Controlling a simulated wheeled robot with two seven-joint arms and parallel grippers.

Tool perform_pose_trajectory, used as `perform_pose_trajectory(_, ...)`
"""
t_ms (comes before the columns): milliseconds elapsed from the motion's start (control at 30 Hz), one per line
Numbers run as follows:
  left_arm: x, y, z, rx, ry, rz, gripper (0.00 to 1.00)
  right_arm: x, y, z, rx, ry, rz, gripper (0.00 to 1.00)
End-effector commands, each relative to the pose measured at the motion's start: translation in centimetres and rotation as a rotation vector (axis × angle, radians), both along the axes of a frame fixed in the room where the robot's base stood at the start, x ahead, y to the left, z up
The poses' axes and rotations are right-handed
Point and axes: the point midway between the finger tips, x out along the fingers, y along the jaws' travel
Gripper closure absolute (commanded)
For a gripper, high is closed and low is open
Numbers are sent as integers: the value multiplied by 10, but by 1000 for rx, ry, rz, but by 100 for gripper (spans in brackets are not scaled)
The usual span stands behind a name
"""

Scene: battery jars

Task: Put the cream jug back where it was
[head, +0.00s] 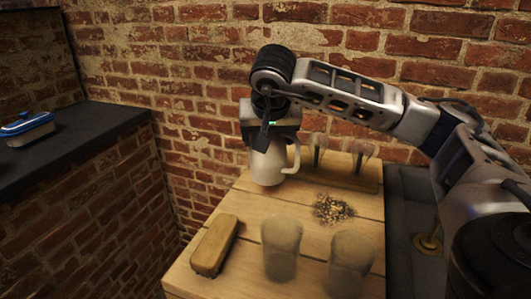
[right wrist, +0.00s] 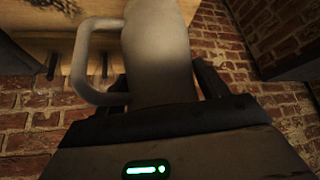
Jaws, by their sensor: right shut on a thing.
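The cream jug (head: 267,165) is pale, with a handle on its right side in the head view. It is upright at the back left of the wooden table (head: 310,262). My right gripper (head: 268,143) comes down from above and is shut on the jug's upper part. The jug (right wrist: 158,55) fills the middle of the right wrist view, between the fingers of my right gripper (right wrist: 165,92), with its handle to the left. I cannot tell whether the jug's base touches the table. My left gripper is not in view.
Two glass jars (head: 282,248) (head: 350,262) stand at the table's front. A wooden-backed block (head: 214,246) lies at the left edge. A scattered pile of small bits (head: 333,209) lies mid-table. Two thin upright items (head: 362,150) (head: 318,146) stand at the back.

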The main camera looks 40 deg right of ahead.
Motion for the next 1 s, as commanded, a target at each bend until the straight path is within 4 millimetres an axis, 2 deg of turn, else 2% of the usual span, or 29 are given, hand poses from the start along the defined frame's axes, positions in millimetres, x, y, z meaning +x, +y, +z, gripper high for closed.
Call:
perform_pose_trajectory(267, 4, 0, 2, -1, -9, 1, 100, 15, -5, -20, -1, -2, -1, 70)
perform_pose_trajectory(467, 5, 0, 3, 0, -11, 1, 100, 14, -5, -44, -1, -3, -2, 70)
perform_pose_trajectory(867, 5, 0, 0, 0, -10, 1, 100, 14, -4, -50, 0, -5, -1, 70)
perform_pose_trajectory(900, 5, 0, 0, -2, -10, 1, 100, 14, -4, -50, 0, -1, -2, 21)
perform_pose_trajectory(967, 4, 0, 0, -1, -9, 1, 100, 14, -4, -50, 0, -1, -2, 5)
perform_pose_trajectory(1000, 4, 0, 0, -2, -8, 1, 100, 14, -4, -50, 0, -1, -2, 5)
